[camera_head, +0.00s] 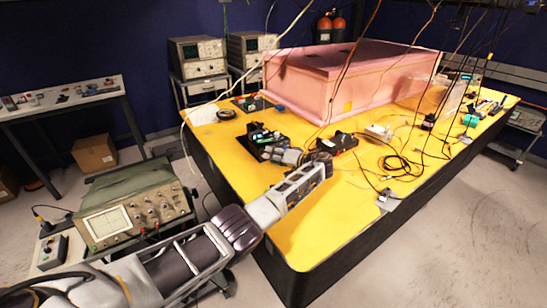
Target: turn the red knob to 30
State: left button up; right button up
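My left arm reaches in from the lower left over the near part of the yellow table (310,240). Its wrist bends back to the left, and the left gripper (262,141) appears as a dark, cluttered shape low over the table. Its fingers blend with dark parts around them, so I cannot tell whether they are open or touching anything. I cannot make out a red knob or any number scale; it may be hidden or too small. A small black device (342,142) sits just beyond my wrist. My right gripper is not in view.
A large pink foam box (345,80) fills the back of the table. Black cables (398,165) lie coiled at the right, and several wires hang from above. A white power strip (379,132) lies near them. An oscilloscope (130,212) stands at the left. The near table corner is clear.

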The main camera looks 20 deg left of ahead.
pick_arm(q)
jog(key=shift+f, duration=0.1)
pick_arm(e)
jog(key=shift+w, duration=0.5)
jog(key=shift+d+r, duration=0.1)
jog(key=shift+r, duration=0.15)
